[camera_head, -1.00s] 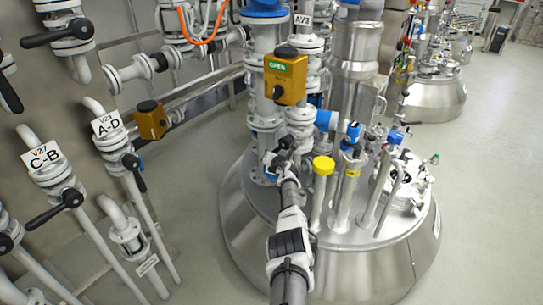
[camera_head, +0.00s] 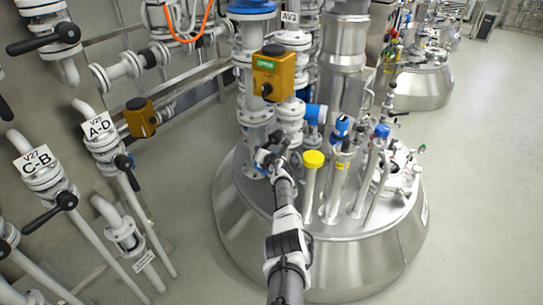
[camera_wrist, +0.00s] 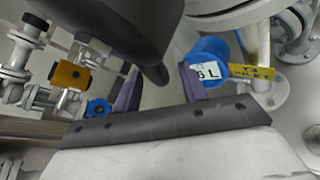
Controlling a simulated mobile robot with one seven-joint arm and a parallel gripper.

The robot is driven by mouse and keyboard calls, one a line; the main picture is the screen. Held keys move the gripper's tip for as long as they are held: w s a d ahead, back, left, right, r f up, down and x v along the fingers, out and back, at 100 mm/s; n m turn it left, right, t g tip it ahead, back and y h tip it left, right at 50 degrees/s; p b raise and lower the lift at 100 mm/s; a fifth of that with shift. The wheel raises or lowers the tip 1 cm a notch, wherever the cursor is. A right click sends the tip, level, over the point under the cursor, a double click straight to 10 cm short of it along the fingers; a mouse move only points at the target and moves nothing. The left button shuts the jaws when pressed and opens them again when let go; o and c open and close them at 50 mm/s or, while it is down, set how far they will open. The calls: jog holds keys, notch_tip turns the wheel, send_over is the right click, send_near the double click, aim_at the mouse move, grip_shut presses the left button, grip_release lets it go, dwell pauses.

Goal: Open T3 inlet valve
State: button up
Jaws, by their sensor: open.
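No label reading T3 is legible, so I cannot tell for certain which valve is the T3 inlet valve. My gripper (camera_head: 270,157) is over the left part of the near steel vessel's lid (camera_head: 290,222), beside flanged pipework. In the wrist view its two purple fingers (camera_wrist: 160,88) are apart, with nothing visibly held between them. A large dark, lever-like shape (camera_wrist: 120,25) crosses the top of that view, in front of the fingers. A blue valve part (camera_wrist: 208,62) with a white label is just beyond the right finger, with a yellow tag (camera_wrist: 252,72) beside it.
An orange actuator box (camera_head: 273,72) with a green OPEN sign stands above my gripper. A yellow cap (camera_head: 313,160) and several upright pipes crowd the lid to its right. Black-handled valves A-D (camera_head: 103,138) and C-B (camera_head: 42,175) are at left. Floor (camera_head: 480,200) at right is clear.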

jog(key=p+v, duration=0.2)
jog(key=v, duration=1)
